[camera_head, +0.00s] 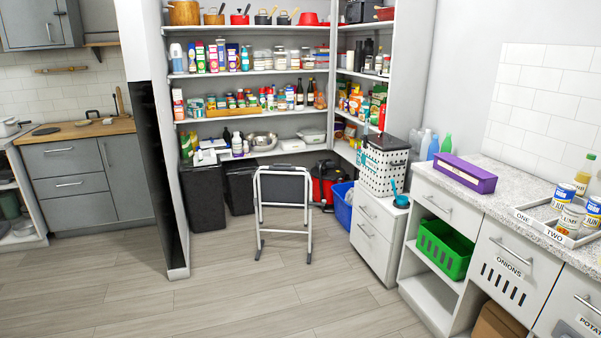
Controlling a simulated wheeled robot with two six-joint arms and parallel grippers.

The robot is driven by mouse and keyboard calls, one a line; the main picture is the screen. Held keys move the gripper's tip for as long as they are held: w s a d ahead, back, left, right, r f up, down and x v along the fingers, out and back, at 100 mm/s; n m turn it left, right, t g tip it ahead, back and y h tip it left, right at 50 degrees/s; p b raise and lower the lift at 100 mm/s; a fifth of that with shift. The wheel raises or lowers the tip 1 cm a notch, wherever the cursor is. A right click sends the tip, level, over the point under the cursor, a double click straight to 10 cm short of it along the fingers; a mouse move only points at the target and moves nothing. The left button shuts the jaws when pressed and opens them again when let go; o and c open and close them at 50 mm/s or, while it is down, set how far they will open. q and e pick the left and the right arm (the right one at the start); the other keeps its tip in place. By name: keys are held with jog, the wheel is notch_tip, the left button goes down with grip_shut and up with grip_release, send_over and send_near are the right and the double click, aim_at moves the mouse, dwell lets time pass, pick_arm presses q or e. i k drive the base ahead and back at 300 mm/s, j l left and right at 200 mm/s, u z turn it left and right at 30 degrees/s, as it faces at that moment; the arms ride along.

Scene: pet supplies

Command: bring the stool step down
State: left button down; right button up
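The step stool (258,217) stands upright on the wooden floor in the pantry opening, near the middle of the head view. It has a pale metal frame with dark feet. A flat dark panel (284,187) fills the upper part of the frame and faces me; it looks close to upright. Below it the frame is open, with a crossbar low down. I cannot tell for sure which part is the step. Neither of my grippers is in view, and nothing is seen touching the stool.
Dark bins (204,196) stand left of the stool. A red vacuum-like object (326,184), a blue bin (342,212) and a white drawer unit (376,236) stand to its right. Loaded shelves (250,74) are behind. The floor (240,295) in front is clear.

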aim_at(274, 188)
jog(key=i+z, duration=0.2)
jog(key=i, duration=1.6)
